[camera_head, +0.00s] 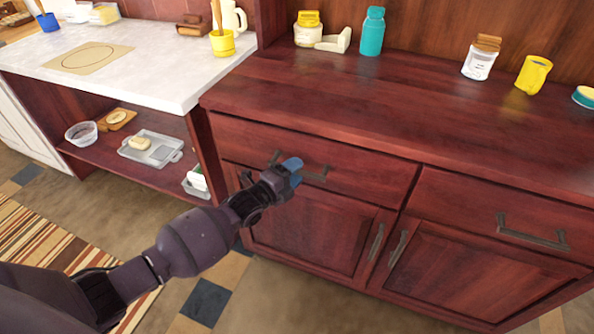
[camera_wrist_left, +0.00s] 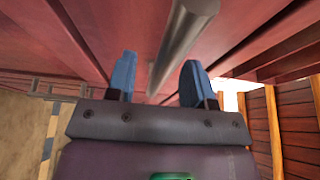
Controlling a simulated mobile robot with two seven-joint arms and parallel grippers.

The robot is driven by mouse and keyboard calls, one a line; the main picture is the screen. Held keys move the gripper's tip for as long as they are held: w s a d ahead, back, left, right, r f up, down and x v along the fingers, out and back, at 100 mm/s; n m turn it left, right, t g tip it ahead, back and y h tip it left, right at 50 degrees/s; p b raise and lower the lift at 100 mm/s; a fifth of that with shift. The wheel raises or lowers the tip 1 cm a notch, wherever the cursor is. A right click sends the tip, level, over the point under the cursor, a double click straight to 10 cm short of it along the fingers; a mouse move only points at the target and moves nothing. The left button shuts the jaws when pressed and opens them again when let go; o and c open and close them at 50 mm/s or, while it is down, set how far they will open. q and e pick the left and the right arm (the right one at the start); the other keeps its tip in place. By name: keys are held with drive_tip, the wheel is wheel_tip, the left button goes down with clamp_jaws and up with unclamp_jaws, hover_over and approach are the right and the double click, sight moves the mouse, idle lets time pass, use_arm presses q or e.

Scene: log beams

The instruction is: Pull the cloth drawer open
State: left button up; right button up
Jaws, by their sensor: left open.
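A dark red wooden drawer (camera_head: 375,180) sits in the upper left of the cabinet, with its front flush and shut. Its dark bar handle (camera_head: 315,174) is partly hidden behind my left gripper (camera_head: 290,168). In the left wrist view the grey handle bar (camera_wrist_left: 187,30) runs up the picture between the lines of the two blue fingertips. My left gripper (camera_wrist_left: 158,80) is open there, with a finger on either side of the bar and nothing clamped. I cannot tell whether a finger touches the bar. My right gripper is out of view.
A second closed drawer (camera_head: 500,215) with its own handle (camera_head: 532,232) is to the right. Closed cabinet doors (camera_head: 310,225) are below. Jars and a teal bottle (camera_head: 372,32) stand on the wooden top. Bare floor (camera_head: 300,295) lies in front.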

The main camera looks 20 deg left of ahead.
use_arm(q)
drive_tip(key=shift+w+d, duration=0.15)
drive_tip(key=shift+w, duration=0.25)
clamp_jaws()
drive_tip(key=shift+s, duration=0.1)
